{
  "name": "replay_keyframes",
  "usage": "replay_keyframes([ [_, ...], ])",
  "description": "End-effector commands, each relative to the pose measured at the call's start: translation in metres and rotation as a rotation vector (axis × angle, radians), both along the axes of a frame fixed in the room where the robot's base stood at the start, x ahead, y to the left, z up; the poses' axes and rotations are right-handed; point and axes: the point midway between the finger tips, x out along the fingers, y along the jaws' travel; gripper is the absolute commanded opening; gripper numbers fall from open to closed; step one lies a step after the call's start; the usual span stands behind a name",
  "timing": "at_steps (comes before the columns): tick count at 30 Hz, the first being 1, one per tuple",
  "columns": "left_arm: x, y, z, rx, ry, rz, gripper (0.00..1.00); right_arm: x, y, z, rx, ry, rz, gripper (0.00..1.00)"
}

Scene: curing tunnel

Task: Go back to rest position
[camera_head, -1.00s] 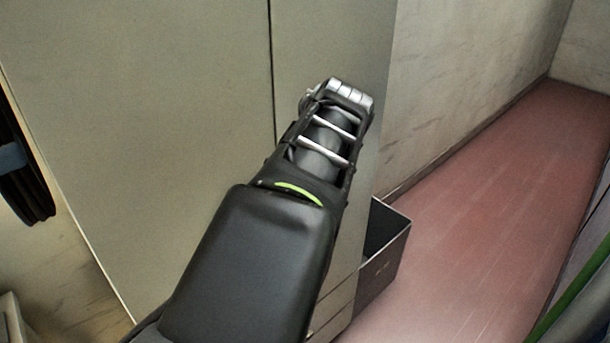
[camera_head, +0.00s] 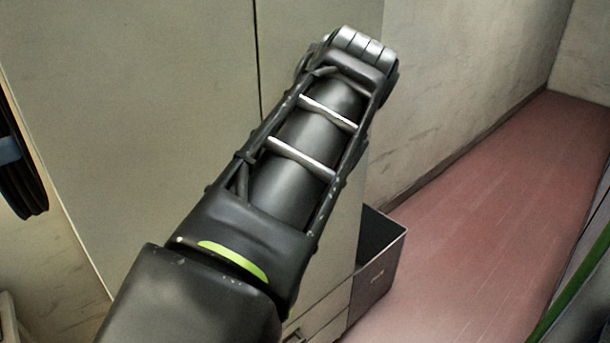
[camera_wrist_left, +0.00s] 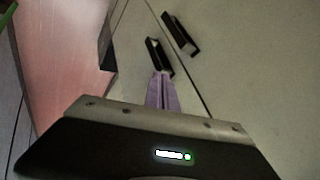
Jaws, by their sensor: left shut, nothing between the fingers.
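My left arm (camera_head: 300,150) comes in from the lower left of the head view and reaches up across the front of a grey-beige cabinet (camera_head: 150,90). The fingers are hidden there. In the left wrist view my left gripper (camera_wrist_left: 162,76) shows purple fingers pressed together, with nothing held between them. The fingers point toward the cabinet doors (camera_wrist_left: 240,70). One black handle (camera_wrist_left: 159,56) appears just beyond the fingertips, and a second black handle (camera_wrist_left: 180,33) is further up. I cannot tell the exact gap to the handle. My right gripper is not in view.
A dark open-topped box or drawer (camera_head: 380,265) sticks out at the cabinet's lower right. Red floor (camera_head: 480,200) runs clear along the wall to the right. A dark round object (camera_head: 20,165) shows at the left edge, and a green strip (camera_head: 575,290) at the lower right.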

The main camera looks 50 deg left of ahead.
Motion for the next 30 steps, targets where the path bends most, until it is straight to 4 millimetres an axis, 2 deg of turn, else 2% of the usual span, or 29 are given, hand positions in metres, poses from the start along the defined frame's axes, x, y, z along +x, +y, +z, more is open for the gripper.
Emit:
replay_keyframes([
  [22, -0.001, -0.002, 0.005, 0.002, -0.006, -0.001, 0.00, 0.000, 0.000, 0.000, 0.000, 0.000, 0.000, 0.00],
  [26, 0.014, 0.001, 0.012, 0.029, -0.064, -0.025, 0.00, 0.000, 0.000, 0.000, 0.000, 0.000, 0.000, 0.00],
  [30, 0.045, 0.008, 0.019, 0.067, -0.193, -0.080, 0.00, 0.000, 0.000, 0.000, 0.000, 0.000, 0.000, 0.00],
])
